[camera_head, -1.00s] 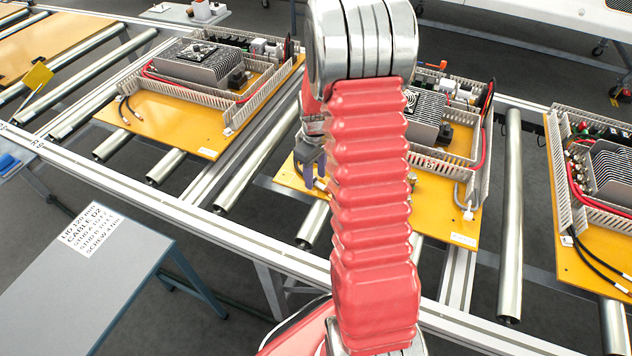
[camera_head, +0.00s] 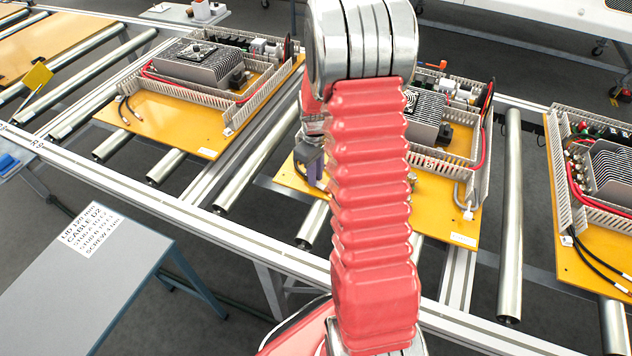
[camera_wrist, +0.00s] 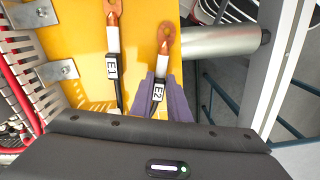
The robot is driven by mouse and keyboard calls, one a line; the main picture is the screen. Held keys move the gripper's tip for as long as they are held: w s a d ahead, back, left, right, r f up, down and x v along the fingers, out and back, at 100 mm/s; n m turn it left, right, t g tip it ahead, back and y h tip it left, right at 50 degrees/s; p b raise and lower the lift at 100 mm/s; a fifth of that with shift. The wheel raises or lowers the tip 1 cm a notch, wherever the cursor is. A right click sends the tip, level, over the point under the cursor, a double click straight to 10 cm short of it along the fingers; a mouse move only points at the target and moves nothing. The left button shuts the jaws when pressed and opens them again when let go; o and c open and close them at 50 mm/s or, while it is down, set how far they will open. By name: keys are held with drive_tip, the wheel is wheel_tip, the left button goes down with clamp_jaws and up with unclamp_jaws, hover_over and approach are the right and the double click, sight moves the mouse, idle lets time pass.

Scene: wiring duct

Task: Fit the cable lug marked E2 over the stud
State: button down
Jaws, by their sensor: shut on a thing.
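In the head view my gripper (camera_head: 312,170) is low over the front of the middle yellow board (camera_head: 432,222), partly behind my red arm. A small brass-coloured fitting (camera_head: 411,181) shows right of my arm; I cannot tell if it is the stud.
Slotted wiring duct (camera_wrist: 22,68) with small metal brackets (camera_wrist: 57,70) stands left of the lugs. A roller (camera_wrist: 222,42) and the conveyor rail (camera_wrist: 272,60) lie to the right. Neighbouring boards (camera_head: 165,115) sit on both sides. A grey table (camera_head: 85,275) stands front left.

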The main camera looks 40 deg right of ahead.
idle(0.3)
wheel_tip(320, 180, up, 10)
idle(0.6)
drive_tip(key=shift+d, duration=0.1)
idle(0.5)
drive_tip(key=s+d+n, duration=0.1)
drive_tip(key=s+d, duration=0.3)
drive_tip(key=d, duration=0.4)
drive_tip(key=s+d+n, duration=0.2)
drive_tip(key=s+d, duration=0.2)
drive_tip(key=d, duration=0.4)
drive_tip(key=shift+s+d+f, duration=0.25)
drive_tip(key=shift+s+d, duration=0.05)
idle(1.6)
drive_tip(key=shift+f, duration=0.1)
idle(0.5)
drive_tip(key=shift+f, duration=2.8)
